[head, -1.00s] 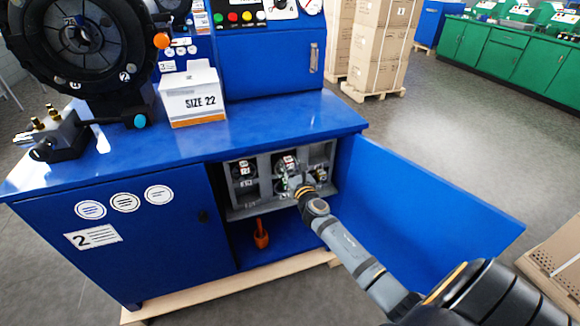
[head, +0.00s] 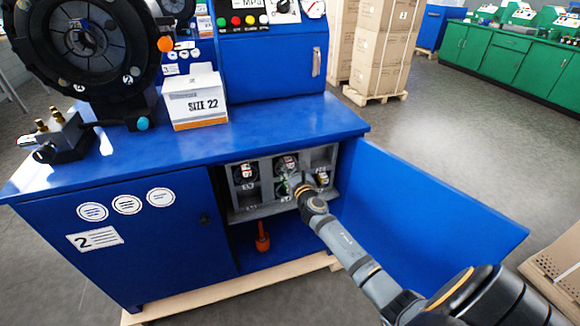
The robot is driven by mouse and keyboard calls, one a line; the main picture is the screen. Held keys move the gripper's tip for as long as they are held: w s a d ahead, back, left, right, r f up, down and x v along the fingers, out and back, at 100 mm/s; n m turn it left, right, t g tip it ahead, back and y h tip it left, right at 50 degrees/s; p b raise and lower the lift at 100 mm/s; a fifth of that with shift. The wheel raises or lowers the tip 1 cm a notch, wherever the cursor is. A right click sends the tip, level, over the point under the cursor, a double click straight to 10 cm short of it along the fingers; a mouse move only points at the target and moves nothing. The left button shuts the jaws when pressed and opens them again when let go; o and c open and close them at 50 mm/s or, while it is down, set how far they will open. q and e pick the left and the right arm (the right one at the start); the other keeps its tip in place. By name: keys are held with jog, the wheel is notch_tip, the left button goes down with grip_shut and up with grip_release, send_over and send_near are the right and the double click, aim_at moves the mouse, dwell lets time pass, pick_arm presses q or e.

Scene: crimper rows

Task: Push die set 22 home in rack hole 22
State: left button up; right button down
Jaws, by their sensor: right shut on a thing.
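The grey rack (head: 327,154) stands inside the open blue cabinet, with several round holes in rows. Dark die sets with small labels sit in it, one at upper left (head: 245,172) and one at upper middle (head: 287,163); another shows to the right of my gripper (head: 322,177). My right gripper (head: 295,184) reaches in from the lower right and is at the rack's front, shut on a die set at the middle of the rack. My gripper and wrist hide most of that die set, and its number and depth in the hole are unreadable. My left gripper is out of view.
The open cabinet door (head: 430,205) stands to the right of my right arm. An orange-red tool (head: 262,237) stands below the rack. A SIZE 22 box (head: 194,97) and the crimper (head: 75,50) are on the blue bench top (head: 270,118).

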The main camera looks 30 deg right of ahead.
jog(key=shift+w+r, duration=0.25)
jog(key=shift+w, duration=0.1)
jog(key=c, duration=1.1)
grip_release()
jog(key=shift+s, duration=0.15)
jog(key=shift+o, duration=0.6)
jog(key=shift+s+f, duration=0.1)
jog(key=shift+f, duration=0.3)
jog(key=v, duration=1.1)
jog(key=shift+s+r, duration=0.2)
jog(key=shift+s, duration=0.2)
